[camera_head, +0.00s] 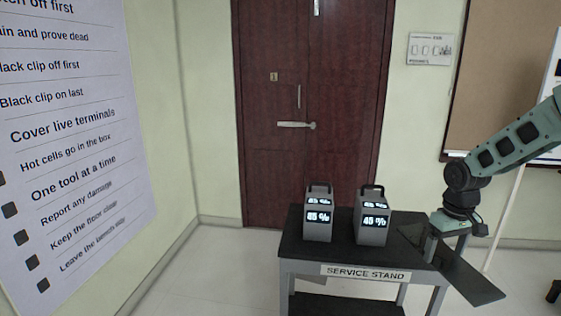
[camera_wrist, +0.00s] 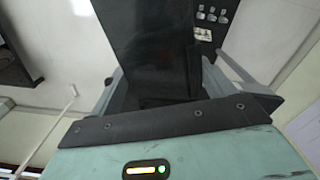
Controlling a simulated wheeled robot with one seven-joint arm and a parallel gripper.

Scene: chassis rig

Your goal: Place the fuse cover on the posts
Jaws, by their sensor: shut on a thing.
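My gripper (camera_head: 448,238) is at the right of the head view, above the right end of the stand. It is shut on a dark flat plate, which I take to be the fuse cover (camera_head: 474,282). The plate is tilted in the picture and reaches past the stand's right edge. In the wrist view the dark plate (camera_wrist: 153,45) runs up from between the fingers of my gripper (camera_wrist: 160,85).
The service stand (camera_head: 365,271) holds two grey handled units, a left one (camera_head: 318,230) reading 85 % and a right one (camera_head: 371,232) reading 45 %. The right unit stands close to the plate. A dark red door (camera_head: 345,90) is behind. Floor (camera_head: 215,275) left of the stand is clear.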

